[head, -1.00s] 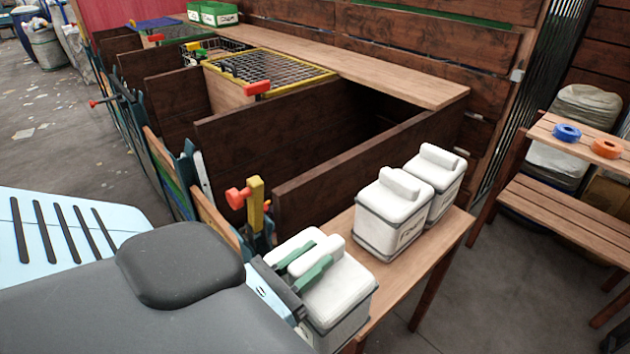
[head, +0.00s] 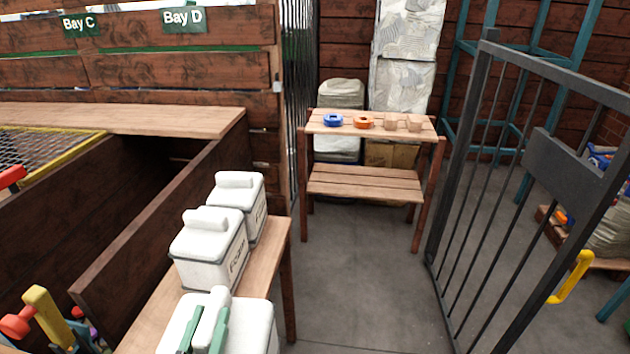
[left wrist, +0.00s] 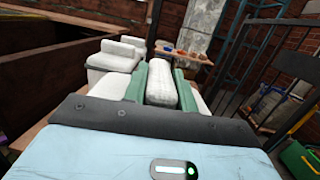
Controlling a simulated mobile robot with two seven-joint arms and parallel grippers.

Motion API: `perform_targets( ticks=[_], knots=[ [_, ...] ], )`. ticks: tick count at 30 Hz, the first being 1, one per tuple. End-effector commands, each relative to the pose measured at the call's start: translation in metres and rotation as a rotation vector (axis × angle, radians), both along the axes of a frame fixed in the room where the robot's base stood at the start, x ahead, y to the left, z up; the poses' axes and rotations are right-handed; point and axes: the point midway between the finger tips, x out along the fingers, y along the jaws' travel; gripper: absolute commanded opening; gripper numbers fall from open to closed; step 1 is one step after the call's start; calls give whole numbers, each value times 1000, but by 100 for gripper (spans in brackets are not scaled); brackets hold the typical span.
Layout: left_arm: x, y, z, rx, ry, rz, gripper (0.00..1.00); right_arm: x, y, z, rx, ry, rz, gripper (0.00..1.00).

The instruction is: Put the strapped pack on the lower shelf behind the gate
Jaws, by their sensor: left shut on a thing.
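My left gripper (head: 205,328) is shut on the raised handle of a white pack (head: 258,324) at the bottom of the head view. In the left wrist view its green fingers stand on both sides of that white handle (left wrist: 161,84). The pack's lower part is cut off, so I cannot tell whether it touches the bench. The barred grey gate (head: 553,165) stands swung open at the right, with a yellow handle (head: 571,279). The two-level wooden rack stands beyond; its lower shelf (head: 365,184) is bare. My right gripper is not in view.
Two similar white packs, one nearer (head: 208,250) and one farther (head: 240,205), stand on the narrow wooden bench (head: 150,318). Blue (head: 333,120) and orange (head: 363,122) rings lie on the rack's top. Grey floor (head: 365,270) is clear between bench and gate.

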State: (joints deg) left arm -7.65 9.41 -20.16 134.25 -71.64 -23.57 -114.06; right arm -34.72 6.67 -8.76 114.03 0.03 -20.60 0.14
Motion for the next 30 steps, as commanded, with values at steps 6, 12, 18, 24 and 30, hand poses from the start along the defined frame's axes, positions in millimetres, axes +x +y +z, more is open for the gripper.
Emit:
perform_targets(
  ticks=[6,12,18,24,30],
  knots=[
    [23,-63,14,-2,-11,-2,0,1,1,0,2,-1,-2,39],
    [29,-101,22,-1,-8,-7,0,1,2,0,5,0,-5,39],
    [30,-114,26,-2,-7,-8,0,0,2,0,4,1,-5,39],
    [30,-115,26,-2,-6,-8,0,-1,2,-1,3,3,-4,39],
    [30,-114,26,-2,-6,-8,0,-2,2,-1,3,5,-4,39]
  ],
)
